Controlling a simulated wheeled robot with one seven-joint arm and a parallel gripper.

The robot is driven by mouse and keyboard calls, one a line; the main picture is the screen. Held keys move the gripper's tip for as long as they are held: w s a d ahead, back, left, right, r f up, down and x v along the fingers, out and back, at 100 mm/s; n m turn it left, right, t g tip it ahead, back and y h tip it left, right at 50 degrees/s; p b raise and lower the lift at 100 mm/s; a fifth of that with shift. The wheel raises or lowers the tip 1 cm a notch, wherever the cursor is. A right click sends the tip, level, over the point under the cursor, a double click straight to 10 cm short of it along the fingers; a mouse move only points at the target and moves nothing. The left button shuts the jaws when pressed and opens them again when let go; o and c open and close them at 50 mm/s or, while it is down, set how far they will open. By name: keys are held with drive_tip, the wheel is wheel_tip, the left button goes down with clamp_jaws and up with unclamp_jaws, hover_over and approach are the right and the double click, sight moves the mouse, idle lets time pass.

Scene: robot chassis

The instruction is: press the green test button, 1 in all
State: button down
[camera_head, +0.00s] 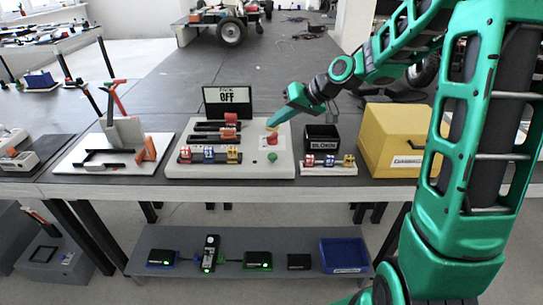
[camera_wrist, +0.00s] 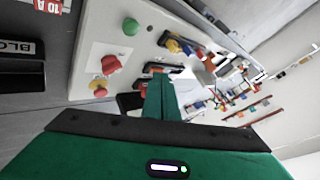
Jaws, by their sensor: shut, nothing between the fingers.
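The green test button (camera_head: 272,157) is a small round knob on the right front of a white panel (camera_head: 240,172). It also shows in the wrist view (camera_wrist: 131,27), near the top. A larger red button (camera_head: 272,139) sits behind it on the panel and shows in the wrist view too (camera_wrist: 111,65). My gripper (camera_head: 270,124) is shut and empty, with its tip behind and above the red button, apart from the green button. The green fingers also show in the wrist view (camera_wrist: 160,82).
A display reading OFF (camera_head: 228,99) stands at the panel's back. Red, blue and yellow breakers (camera_head: 209,155) sit on the panel's left. To the right are a black bin (camera_head: 321,139), a small breaker rack (camera_head: 329,162) and a yellow box (camera_head: 396,140). A lower shelf holds a blue tray (camera_head: 344,254).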

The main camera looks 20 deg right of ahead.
sight(276, 156)
drive_tip(key=shift+f, duration=4.45)
drive_tip(key=shift+s+d+f, duration=0.1)
drive_tip(key=shift+f, duration=0.25)
drive_tip(key=shift+f, duration=0.6)
drive_tip(key=shift+r, duration=1.05)
drive_tip(key=shift+r, duration=0.1)
drive_tip(key=shift+r, duration=2.4)
